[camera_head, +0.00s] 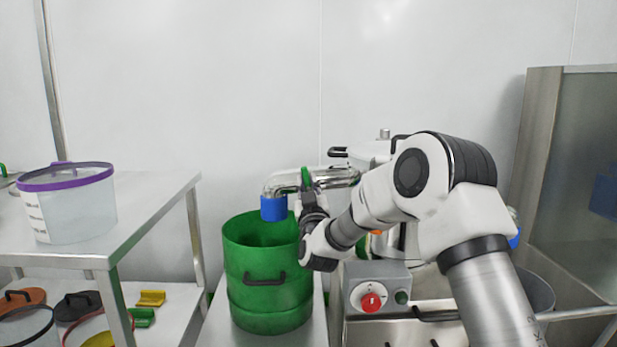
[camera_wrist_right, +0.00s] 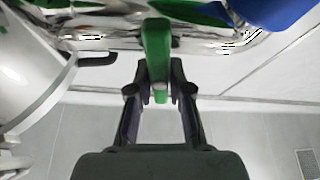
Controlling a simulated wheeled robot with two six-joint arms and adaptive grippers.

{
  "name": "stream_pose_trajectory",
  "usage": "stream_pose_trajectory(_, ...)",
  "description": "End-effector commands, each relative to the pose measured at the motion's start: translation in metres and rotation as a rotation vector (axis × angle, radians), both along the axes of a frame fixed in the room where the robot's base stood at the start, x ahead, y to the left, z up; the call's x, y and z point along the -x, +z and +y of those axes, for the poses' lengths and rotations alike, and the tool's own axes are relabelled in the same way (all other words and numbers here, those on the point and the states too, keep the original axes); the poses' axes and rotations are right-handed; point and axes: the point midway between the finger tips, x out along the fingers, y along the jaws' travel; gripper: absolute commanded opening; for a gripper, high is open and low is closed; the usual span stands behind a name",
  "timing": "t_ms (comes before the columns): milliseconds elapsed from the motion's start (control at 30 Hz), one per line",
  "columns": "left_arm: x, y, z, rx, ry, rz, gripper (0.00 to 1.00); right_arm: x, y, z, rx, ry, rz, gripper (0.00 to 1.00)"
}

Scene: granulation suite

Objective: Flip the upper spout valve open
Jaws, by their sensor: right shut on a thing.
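The upper spout (camera_head: 285,183) is a shiny metal pipe that ends in a blue sleeve (camera_head: 273,208) over a green drum (camera_head: 268,272). A green valve handle (camera_head: 306,178) stands up on the pipe; in the right wrist view the green handle (camera_wrist_right: 156,50) lies between my fingertips. My right gripper (camera_wrist_right: 160,92) is shut on that handle, just below the pipe in that view. In the head view my right gripper (camera_head: 312,200) is at the pipe, partly hidden by its own wrist. My left gripper is not in view.
A control box (camera_head: 376,290) with a red knob sits right of the drum. A steel table (camera_head: 150,200) with a purple-rimmed tub (camera_head: 68,200) stands at the left. A glass-sided cabinet (camera_head: 570,170) stands at the right. The wall behind is bare.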

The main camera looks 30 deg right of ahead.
Motion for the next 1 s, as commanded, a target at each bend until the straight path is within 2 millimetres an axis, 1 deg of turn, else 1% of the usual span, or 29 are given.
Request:
stream_pose_trajectory(33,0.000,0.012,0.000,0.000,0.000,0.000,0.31,0.000,0.004,0.000,0.029,0.000,0.024,0.00)
stream_pose_trajectory(567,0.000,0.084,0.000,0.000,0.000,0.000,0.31,-0.002,0.004,0.004,0.455,0.002,0.288,0.00)
stream_pose_trajectory(1000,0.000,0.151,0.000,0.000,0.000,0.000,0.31,-0.004,0.001,0.006,0.809,0.002,0.508,0.00)
